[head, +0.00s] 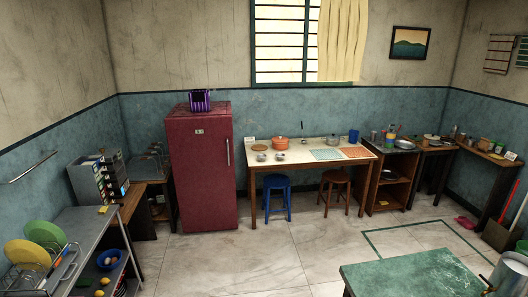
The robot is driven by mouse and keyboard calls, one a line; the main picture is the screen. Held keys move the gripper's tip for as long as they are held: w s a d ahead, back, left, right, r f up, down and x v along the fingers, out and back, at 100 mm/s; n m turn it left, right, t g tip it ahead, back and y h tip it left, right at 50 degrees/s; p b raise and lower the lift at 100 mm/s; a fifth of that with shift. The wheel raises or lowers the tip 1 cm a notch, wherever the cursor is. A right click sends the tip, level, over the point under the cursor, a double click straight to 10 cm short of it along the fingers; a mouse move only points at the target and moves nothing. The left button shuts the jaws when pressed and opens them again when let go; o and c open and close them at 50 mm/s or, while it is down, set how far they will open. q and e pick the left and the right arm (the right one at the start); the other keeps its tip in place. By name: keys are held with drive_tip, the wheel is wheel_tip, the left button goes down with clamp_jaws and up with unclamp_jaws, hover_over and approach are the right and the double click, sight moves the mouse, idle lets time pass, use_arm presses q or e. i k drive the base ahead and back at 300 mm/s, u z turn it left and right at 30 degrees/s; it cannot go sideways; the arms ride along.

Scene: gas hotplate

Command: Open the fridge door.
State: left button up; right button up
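The red fridge (203,168) stands upright against the back wall, left of the middle of the head view. Its door looks shut, and a slim vertical handle (228,152) shows near the door's right edge. A purple striped container (201,100) sits on top of the fridge. Neither of my grippers shows in this view, so I cannot see whether they are open or shut.
A wooden table (310,158) with pots and mats stands right of the fridge, with a blue stool (276,190) and a brown stool (334,187). A metal rack (72,240) is at left, a green table (412,272) at front right. The floor before the fridge is clear.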

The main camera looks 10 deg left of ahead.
sight(201, 150)
drive_tip(key=u, duration=0.7)
drive_tip(key=i, duration=2)
drive_tip(key=u, duration=0.25)
drive_tip(key=i, duration=2)
drive_tip(key=z, duration=0.3)
